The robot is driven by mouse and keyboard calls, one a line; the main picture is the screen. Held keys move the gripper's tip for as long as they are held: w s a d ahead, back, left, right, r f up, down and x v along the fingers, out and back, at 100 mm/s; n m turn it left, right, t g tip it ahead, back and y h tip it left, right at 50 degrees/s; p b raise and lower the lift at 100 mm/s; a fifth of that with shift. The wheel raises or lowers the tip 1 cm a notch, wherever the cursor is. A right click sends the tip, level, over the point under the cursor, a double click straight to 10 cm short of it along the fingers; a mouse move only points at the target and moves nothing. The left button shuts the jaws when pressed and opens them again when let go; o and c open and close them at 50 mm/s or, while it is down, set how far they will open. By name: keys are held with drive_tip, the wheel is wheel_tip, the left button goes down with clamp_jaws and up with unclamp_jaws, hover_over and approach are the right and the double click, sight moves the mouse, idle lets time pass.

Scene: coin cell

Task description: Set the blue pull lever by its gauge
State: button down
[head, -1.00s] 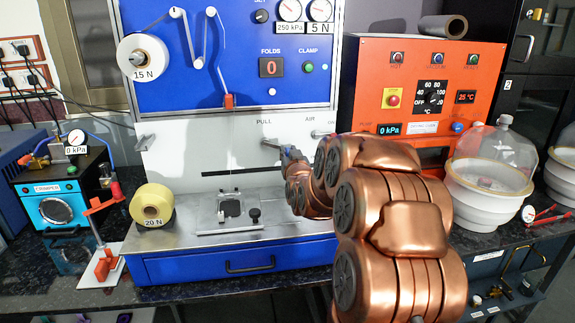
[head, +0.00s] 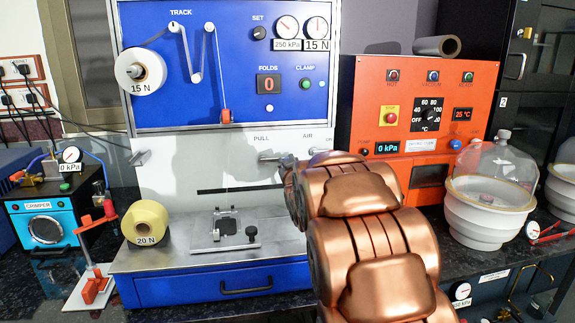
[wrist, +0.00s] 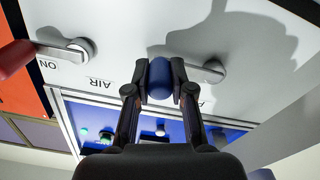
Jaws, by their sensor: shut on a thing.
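The blue pull lever's knob (wrist: 160,79) sits between the two fingers of my gripper (wrist: 159,88) in the wrist view, and the fingers press on its sides. Its metal arm runs right to a pivot on the white panel. In the head view the lever's metal arm (head: 271,157) shows below the word PULL, pointing right and nearly level. My copper arm hides the gripper and knob there. The force gauge (head: 317,27) at the top right of the blue panel has a label reading 15 N. The gauge beside it (head: 286,28) reads 250 kPa.
The AIR lever with a red handle (wrist: 14,58) is close beside my gripper in the wrist view. Below the panel is a metal deck with a small fixture (head: 228,230) and a yellow roll (head: 146,222). An orange oven (head: 430,85) and a glass bell jar (head: 490,170) stand to the right.

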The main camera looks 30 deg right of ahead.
drive_tip(key=shift+r, duration=0.1)
drive_tip(key=c, duration=1)
unclamp_jaws()
drive_tip(key=v, duration=1.2)
